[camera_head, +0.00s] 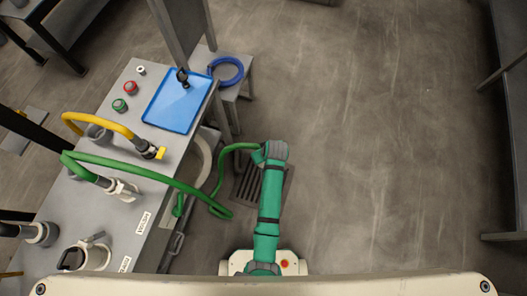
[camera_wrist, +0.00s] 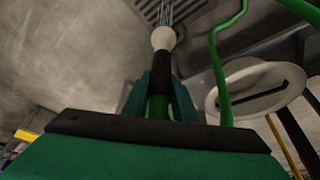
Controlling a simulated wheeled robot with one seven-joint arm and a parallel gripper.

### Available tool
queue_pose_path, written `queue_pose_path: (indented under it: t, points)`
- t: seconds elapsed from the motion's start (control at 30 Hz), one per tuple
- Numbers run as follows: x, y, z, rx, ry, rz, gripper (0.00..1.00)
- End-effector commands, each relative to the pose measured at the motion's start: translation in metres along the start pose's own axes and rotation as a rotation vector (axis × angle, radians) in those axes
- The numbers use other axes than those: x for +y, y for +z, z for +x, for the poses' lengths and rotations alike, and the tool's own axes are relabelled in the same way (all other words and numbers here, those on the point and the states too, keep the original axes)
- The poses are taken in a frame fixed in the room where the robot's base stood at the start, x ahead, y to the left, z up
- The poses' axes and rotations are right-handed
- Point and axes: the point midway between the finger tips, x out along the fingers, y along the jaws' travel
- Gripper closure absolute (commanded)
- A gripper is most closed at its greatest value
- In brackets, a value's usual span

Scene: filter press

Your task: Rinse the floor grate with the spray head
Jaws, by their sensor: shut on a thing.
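The spray head has a white nozzle (camera_wrist: 163,38) and a black and green handle. In the wrist view my gripper (camera_wrist: 160,88) is shut on its handle. Pale thin streaks like water run from the nozzle toward the slotted floor grate (camera_wrist: 172,10) at the top edge. The nozzle is apart from the grate. In the head view the grate (camera_head: 249,184) lies in the floor, partly covered by my green arm. The spray head and my fingers are hidden under my wrist there. The green hose (camera_head: 228,149) runs from my wrist to the bench.
The bench (camera_head: 180,150) at left carries a blue tray (camera_head: 178,104), a yellow hose (camera_head: 100,119), and red and green buttons. A stool with a blue coil (camera_head: 226,71) stands behind. A pale round rim (camera_wrist: 214,104) is near the hose. Open floor lies to the right.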

Motion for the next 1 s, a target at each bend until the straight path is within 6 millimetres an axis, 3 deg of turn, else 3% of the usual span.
queue_pose_path:
  t: [0.23, 0.8, 1.0]
  points:
    - [0.001, -0.003, -0.004, 0.002, 0.001, 0.0, 1.0]
    - [0.001, -0.025, -0.057, 0.002, 0.002, 0.0, 1.0]
    - [0.0, -0.027, -0.065, 0.001, 0.001, 0.001, 1.0]
